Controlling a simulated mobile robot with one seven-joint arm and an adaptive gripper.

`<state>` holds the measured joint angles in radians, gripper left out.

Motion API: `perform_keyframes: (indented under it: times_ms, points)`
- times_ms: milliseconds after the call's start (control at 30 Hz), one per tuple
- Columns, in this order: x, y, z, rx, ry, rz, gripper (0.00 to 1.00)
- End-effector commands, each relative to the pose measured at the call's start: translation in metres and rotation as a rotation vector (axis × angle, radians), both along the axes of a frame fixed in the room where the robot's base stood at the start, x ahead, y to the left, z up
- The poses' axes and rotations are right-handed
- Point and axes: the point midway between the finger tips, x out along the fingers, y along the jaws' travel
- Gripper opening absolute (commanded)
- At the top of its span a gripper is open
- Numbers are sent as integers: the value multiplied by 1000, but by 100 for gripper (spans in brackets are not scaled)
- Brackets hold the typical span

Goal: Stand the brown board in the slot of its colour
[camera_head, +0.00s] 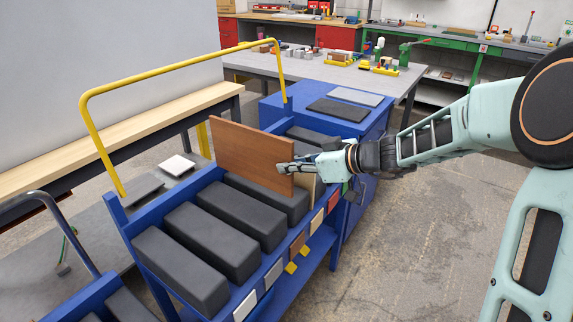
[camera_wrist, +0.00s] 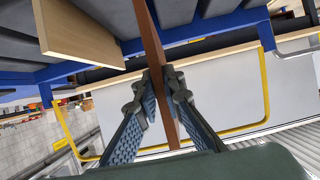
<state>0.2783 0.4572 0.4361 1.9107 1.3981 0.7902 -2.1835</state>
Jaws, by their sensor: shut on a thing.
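A brown tag (camera_head: 298,244) is on the cart's front edge, nearer the camera than the board.
Dark grey blocks (camera_head: 210,236) sit in a row with narrow gaps. A light wooden board (camera_wrist: 75,35) stands beside the brown one. The cart (camera_head: 320,252) has a yellow rail (camera_head: 100,150) at its back and tags of other colours in front. The floor at right is clear.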

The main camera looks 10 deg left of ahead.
Motion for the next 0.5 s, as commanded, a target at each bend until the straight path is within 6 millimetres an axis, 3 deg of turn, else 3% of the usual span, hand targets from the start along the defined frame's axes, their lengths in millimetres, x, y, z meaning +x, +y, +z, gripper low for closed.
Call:
perform_keyframes:
  times_ms: [500]
  points:
    - [0, 0, -2, 6, -4, -1, 0]
